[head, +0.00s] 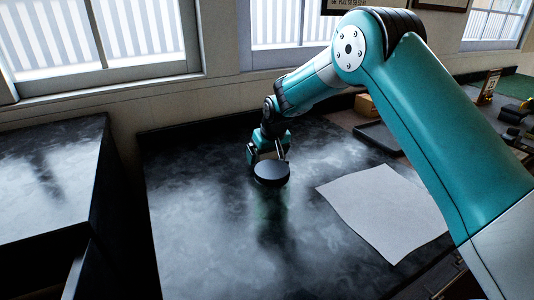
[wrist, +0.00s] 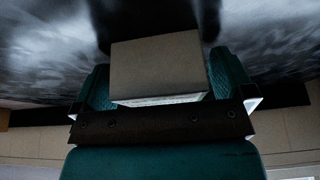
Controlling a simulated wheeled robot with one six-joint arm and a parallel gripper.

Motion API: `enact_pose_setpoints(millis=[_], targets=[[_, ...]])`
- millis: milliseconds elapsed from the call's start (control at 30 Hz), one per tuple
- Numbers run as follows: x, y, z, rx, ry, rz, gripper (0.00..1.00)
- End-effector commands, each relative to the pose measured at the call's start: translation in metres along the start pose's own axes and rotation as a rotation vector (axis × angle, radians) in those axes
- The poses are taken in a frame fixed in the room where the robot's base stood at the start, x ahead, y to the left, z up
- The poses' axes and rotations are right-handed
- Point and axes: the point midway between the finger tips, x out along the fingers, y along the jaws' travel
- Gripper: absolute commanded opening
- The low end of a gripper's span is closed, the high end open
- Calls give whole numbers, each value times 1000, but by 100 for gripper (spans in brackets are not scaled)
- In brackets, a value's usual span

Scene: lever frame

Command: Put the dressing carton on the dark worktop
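In the wrist view the dressing carton (wrist: 157,67) is a plain grey-brown box between the two teal fingers of my gripper (wrist: 163,85). The fingers sit against its left and right sides, so the gripper is shut on it. In the head view my gripper (head: 270,160) points down over the dark worktop (head: 185,235), left of the white sheet. A dark shadow or reflection lies on the worktop below. I cannot tell whether the carton touches the surface.
A pale sheet (head: 385,210) lies on the worktop to the right. A dark tray (head: 378,138) and a brown box (head: 366,105) stand at the back right. A separate dark counter (head: 50,185) is at the left, across a gap. The worktop's left and front area is clear.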

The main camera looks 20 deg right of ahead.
Motion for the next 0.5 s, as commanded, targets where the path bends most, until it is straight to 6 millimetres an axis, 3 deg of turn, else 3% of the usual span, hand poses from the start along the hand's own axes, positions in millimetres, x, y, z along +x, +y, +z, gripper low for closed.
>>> enact_pose_setpoints(millis=[167,500], targets=[[-9,0,-1,0,2,0,100],[-78,0,-1,0,4,0,100]])
